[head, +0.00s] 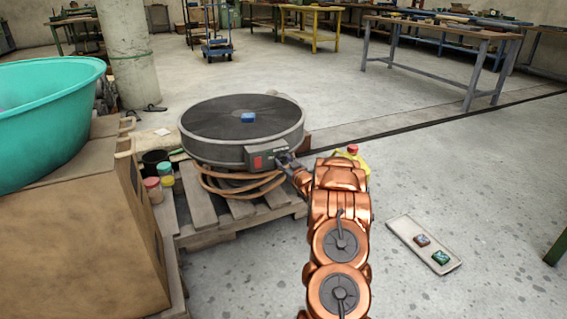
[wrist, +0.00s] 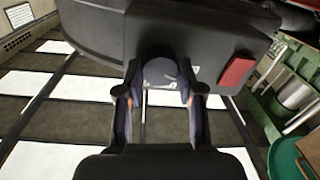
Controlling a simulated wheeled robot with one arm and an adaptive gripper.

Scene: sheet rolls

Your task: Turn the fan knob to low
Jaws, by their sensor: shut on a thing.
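The fan (head: 218,150) is a large, low grey drum with a dark top, lying on a wooden pallet. A dark control box (head: 266,151) sits on its near right side and carries a red switch (head: 257,162). In the wrist view the control box (wrist: 215,38) fills the upper part, with the red switch (wrist: 236,72) to the right. The round dark knob (wrist: 158,68) sits between the fingers of my gripper (wrist: 159,92), which is shut on it. The knob's setting marks cannot be read. In the head view my gripper (head: 288,161) meets the box and hides the knob.
A blue item (head: 248,117) lies on the fan. Orange hose (head: 236,187) is coiled beneath it on the pallet (head: 232,208). A cardboard box (head: 75,235) with a teal tub (head: 40,115) stands left. A tray (head: 408,231) lies on the floor right, with open floor around it.

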